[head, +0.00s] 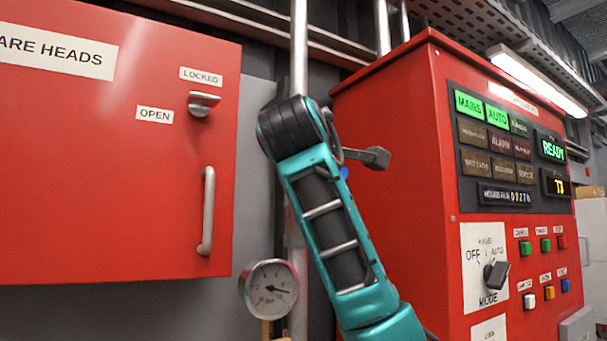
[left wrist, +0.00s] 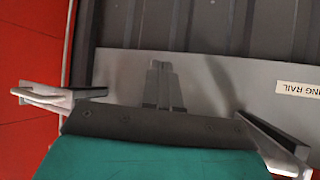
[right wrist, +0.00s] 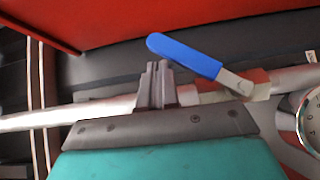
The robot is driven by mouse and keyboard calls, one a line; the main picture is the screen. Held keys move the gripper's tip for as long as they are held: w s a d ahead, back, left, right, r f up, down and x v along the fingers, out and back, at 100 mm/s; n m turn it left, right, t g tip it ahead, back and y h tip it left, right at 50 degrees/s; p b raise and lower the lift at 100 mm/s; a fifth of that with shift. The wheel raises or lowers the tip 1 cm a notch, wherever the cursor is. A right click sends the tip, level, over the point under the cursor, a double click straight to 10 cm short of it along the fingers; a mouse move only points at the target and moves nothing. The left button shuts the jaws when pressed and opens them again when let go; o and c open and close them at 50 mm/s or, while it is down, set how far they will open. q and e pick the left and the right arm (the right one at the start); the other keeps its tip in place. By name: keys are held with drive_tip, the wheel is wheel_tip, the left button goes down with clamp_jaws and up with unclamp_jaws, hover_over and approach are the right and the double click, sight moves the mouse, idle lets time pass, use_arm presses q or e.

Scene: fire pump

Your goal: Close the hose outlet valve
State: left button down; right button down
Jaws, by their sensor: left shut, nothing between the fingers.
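A valve with a blue lever (right wrist: 185,55) sits on a silver pipe (right wrist: 60,117) in the right wrist view. The lever slants away from the pipe at a shallow angle. In the head view only a speck of blue (head: 344,172) shows beside my right arm, which hides the rest. My right gripper (right wrist: 155,68) has its fingers together, in front of the pipe and just beside the lever's free end; I cannot tell whether they touch it. My left gripper (left wrist: 160,68) is shut and empty, facing a grey panel away from the valve; it is outside the head view.
A pressure gauge (head: 271,288) sits low on the pipe. A red spare-heads cabinet (head: 100,200) is at left and a red pump control cabinet (head: 390,200) at right. In the left wrist view, silver brackets (left wrist: 45,97) flank my left gripper.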

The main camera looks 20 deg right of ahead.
use_arm(q)
drive_tip(key=shift+d+r+p, duration=0.1)
drive_tip(key=shift+r+p, duration=0.95)
drive_tip(key=shift+r, duration=0.05)
use_arm(e)
drive_tip(key=w+d+f+m+g+y, duration=0.1)
drive_tip(key=d+f+m+g+y, duration=0.1)
drive_tip(key=d+f, duration=0.3)
drive_tip(key=shift+d+m, duration=0.4)
drive_tip(key=shift+d, duration=0.2)
